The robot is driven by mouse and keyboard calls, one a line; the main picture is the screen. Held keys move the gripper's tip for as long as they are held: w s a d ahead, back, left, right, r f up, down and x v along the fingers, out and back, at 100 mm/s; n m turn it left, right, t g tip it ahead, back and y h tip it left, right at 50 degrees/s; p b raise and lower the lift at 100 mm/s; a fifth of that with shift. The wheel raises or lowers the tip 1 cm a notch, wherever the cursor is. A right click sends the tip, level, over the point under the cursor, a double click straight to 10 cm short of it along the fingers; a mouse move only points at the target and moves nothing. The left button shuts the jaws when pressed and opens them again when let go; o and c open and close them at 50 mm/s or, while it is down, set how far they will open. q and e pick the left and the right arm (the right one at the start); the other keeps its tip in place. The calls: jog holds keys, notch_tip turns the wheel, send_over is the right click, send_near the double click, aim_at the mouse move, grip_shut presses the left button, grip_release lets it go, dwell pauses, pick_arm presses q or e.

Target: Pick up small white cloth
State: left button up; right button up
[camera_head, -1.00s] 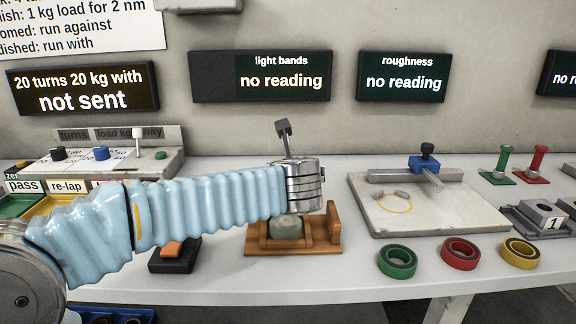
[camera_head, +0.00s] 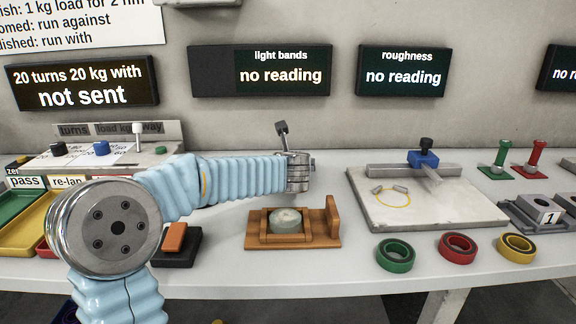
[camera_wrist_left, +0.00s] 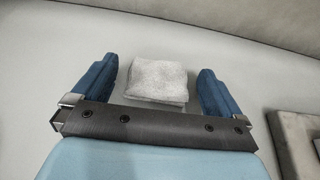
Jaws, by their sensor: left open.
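A small white cloth (camera_wrist_left: 157,80) lies folded on the pale bench top in the left wrist view. It sits between the two blue fingers of my left gripper (camera_wrist_left: 157,74), with a gap on each side. My left gripper is open and holds nothing. In the head view only a dark part of my left gripper (camera_head: 283,130) shows beyond the silver wrist, and the cloth is hidden behind my arm. My right gripper is not in view.
A wooden holder with a grey-green disc (camera_head: 285,221) stands in front of my wrist. A stone plate (camera_head: 430,213) with a blue clamp is to the right, behind green, red and yellow rings (camera_head: 458,250). A control panel (camera_head: 105,158) and coloured trays are left.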

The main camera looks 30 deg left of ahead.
pick_arm(q)
jog(key=c, duration=1)
jog(key=shift+o, duration=0.2)
